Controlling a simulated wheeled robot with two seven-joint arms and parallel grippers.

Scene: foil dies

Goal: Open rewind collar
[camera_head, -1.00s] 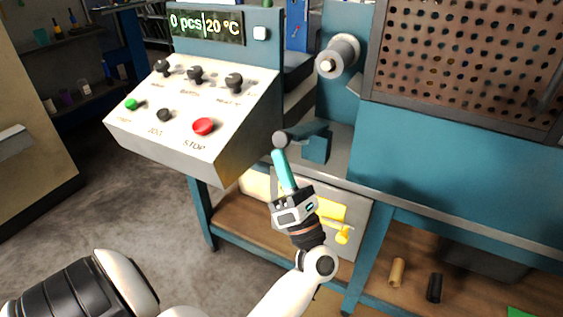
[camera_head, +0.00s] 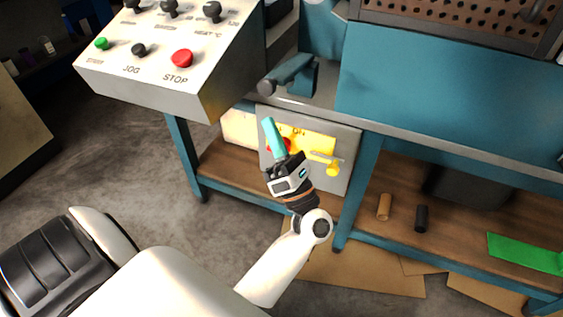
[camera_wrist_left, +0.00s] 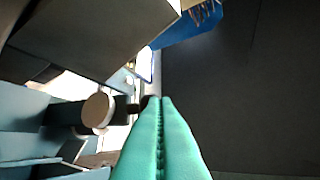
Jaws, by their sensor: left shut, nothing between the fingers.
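A blue-grey lever (camera_head: 290,70) with a round grey knob (camera_head: 267,87) at its left end sits on the machine bench. I cannot tell whether it belongs to the rewind collar; no part is clearly recognisable as the collar. My left gripper (camera_head: 268,121) has teal fingers, shut and empty. In the head view it appears just below the knob, in front of the lower panel. In the left wrist view the shut fingertips (camera_wrist_left: 160,99) point forward, and a round beige-grey disc (camera_wrist_left: 98,110) lies to their left, apart from them. My right gripper is out of view.
The sloped control box (camera_head: 165,85) with a red STOP button (camera_head: 182,58) overhangs at the upper left. A wooden shelf (camera_head: 400,190) holds small rolls. The floor at left is clear.

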